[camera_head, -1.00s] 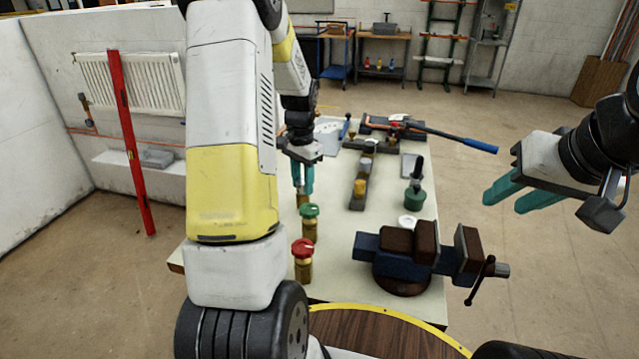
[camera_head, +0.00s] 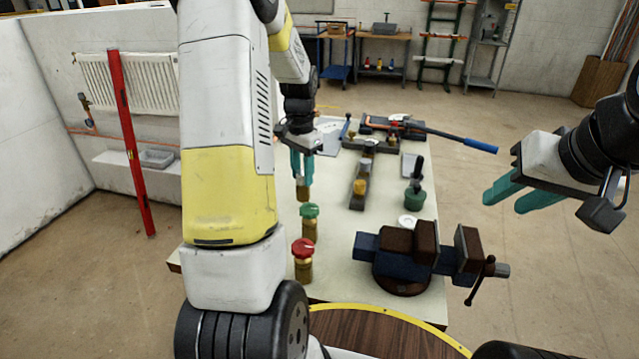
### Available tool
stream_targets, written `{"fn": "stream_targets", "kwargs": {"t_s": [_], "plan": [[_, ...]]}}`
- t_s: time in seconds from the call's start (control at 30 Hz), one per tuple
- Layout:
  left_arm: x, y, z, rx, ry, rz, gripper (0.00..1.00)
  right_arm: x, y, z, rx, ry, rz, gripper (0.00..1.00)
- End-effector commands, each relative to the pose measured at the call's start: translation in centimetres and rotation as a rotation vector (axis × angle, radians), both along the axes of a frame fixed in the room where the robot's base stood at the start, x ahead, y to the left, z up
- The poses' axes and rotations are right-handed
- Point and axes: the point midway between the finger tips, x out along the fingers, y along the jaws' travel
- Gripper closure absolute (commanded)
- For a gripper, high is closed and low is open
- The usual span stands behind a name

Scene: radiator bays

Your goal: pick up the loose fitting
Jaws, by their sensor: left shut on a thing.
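The loose fitting, a small brass piece (camera_head: 303,190), is between the teal fingertips of my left gripper (camera_head: 302,180). The gripper points down over the left part of the pale workbench and is shut on the fitting. The fitting appears to be just above the bench top; the gap under it is hard to judge. The upper part of the fitting is hidden by the fingers. My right gripper (camera_head: 515,197) is at the right, out beyond the bench edge, with its teal fingers apart and nothing between them.
A green-capped valve (camera_head: 309,222) and a red-capped valve (camera_head: 302,261) stand nearer on the bench (camera_head: 340,270). A vise (camera_head: 420,255) is at right front. A dark block rack (camera_head: 361,185), a green-based tool (camera_head: 414,190) and a blue-handled bender (camera_head: 440,134) lie beyond.

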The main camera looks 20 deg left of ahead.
Motion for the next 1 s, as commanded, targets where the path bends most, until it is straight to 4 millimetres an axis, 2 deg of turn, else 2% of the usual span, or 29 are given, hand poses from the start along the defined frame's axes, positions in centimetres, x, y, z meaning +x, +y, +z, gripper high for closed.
{"fn": "stream_targets", "kwargs": {"t_s": [0.43,1.0], "plan": [[0.1,0.0,3.0,0.000,-0.004,0.000,1.00,0.0,0.0,0.0,0.000,0.000,0.000,0.64],[0.2,-0.5,3.8,0.000,-0.003,-0.021,1.00,0.0,0.0,0.0,0.000,0.000,0.000,0.64]]}}
